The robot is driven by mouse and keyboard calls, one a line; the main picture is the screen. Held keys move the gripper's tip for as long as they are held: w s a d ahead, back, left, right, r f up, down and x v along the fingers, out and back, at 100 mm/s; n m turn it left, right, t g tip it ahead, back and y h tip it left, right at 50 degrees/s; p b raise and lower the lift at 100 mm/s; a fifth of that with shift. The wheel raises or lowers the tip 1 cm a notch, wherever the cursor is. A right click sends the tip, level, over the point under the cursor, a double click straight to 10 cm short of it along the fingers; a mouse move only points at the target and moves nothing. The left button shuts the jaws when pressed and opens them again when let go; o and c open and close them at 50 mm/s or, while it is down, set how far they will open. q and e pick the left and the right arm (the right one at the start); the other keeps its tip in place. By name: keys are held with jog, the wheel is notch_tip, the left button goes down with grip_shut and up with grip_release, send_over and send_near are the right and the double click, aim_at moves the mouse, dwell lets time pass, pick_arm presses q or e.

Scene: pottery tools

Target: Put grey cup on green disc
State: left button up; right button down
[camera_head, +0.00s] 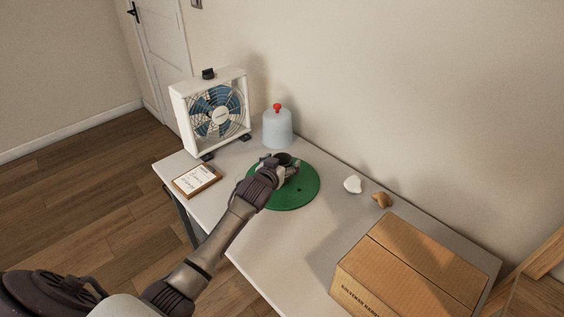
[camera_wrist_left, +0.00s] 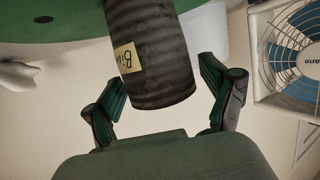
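The grey cup (camera_head: 284,158) is at the back of the green disc (camera_head: 297,197), partly hidden by my left gripper (camera_head: 270,165). In the left wrist view the cup (camera_wrist_left: 150,55) is dark, ribbed and has a yellow label. My left gripper's fingers (camera_wrist_left: 165,102) are spread on both sides of it, with visible gaps between fingers and cup. The green disc (camera_wrist_left: 70,20) lies along the top of that view. The cup appears upright on the disc; its contact there is hidden. My right gripper is not in view.
A box fan (camera_head: 212,112) and a pale jar with a red knob (camera_head: 278,130) stand behind the disc. A framed note (camera_head: 197,181) lies left. A white lump (camera_head: 352,184), a tan piece (camera_head: 380,200) and a cardboard box (camera_head: 410,268) are right. Bare tabletop lies in front of the disc.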

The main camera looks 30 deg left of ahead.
pick_arm(q)
jog(key=shift+r, duration=0.2)
jog(key=shift+s, duration=0.25)
jog(key=v, duration=1.1)
jog(key=shift+s, duration=0.25)
